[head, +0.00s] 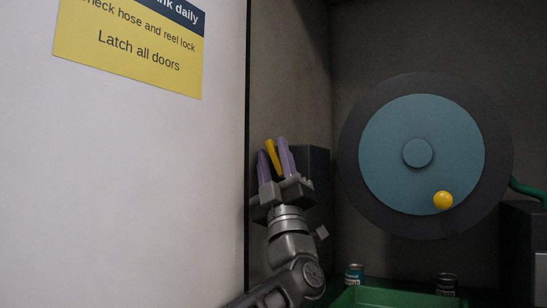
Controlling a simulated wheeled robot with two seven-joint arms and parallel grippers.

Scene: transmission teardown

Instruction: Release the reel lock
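A yellow lever (272,159), which looks like the reel lock handle, stands tilted in front of a dark box (317,175) on the cabinet's side wall. My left gripper (274,158) reaches up to it, with one purple finger on each side of the lever. The gap between the fingers is narrow, but I cannot tell whether both touch the lever. The lever's lower end is hidden by the gripper. The reel (385,150), a blue disc with a dark rim and a yellow knob (443,200), is to the right. My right gripper is out of view.
A white door or panel (120,190) with a yellow notice (128,48) fills the left side. Two small cans (354,274) (446,285) stand below the reel near a green tray (385,296). A green hose (527,190) runs at the right edge.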

